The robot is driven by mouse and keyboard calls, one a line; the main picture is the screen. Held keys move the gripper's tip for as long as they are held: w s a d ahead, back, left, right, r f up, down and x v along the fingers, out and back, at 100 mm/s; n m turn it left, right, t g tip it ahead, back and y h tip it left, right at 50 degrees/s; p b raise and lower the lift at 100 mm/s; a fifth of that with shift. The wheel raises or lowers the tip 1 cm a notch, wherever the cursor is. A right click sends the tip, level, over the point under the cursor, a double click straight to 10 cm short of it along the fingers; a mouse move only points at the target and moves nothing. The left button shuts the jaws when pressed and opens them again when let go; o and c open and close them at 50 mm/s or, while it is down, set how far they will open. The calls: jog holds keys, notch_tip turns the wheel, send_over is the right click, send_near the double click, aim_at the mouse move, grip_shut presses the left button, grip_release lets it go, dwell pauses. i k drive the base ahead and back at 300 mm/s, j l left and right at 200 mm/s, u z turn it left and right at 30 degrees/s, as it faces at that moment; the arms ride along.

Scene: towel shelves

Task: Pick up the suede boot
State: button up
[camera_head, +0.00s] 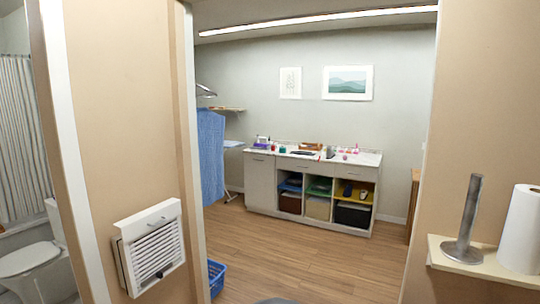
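I cannot make out a suede boot in this view. Small dark items (347,188) sit in the right compartment of the counter unit across the far room, too small to identify. My gripper is not in view.
A wide doorway opens onto a wood floor (320,262) with clear room. The counter unit (262,184) stands against the back wall. A blue basket (216,277) is on the floor by the left jamb. A shelf (484,262) with a paper roll (521,230) juts out at right; a louvred box (152,250) at left.

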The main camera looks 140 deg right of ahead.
aim_at(330, 154)
jog(key=z, duration=5.1)
jog(key=i+j+u, duration=0.1)
jog(key=i, duration=0.5)
jog(key=i+j+u, duration=0.1)
jog(key=i, duration=0.45)
jog(key=i+j+z, duration=0.1)
jog(key=i+z, duration=0.2)
jog(key=i, duration=1.8)
jog(key=i+u, duration=0.35)
jog(key=i, duration=1.55)
jog(key=i+j+z, duration=0.25)
jog(key=i+z, duration=0.2)
jog(key=i+j+z, duration=1.15)
jog(key=j+z, duration=0.25)
jog(key=j, duration=0.35)
jog(key=i+j+z, duration=0.1)
jog(key=j+z, duration=0.15)
jog(key=j, duration=0.7)
jog(key=j+z, duration=0.25)
jog(key=j, duration=0.7)
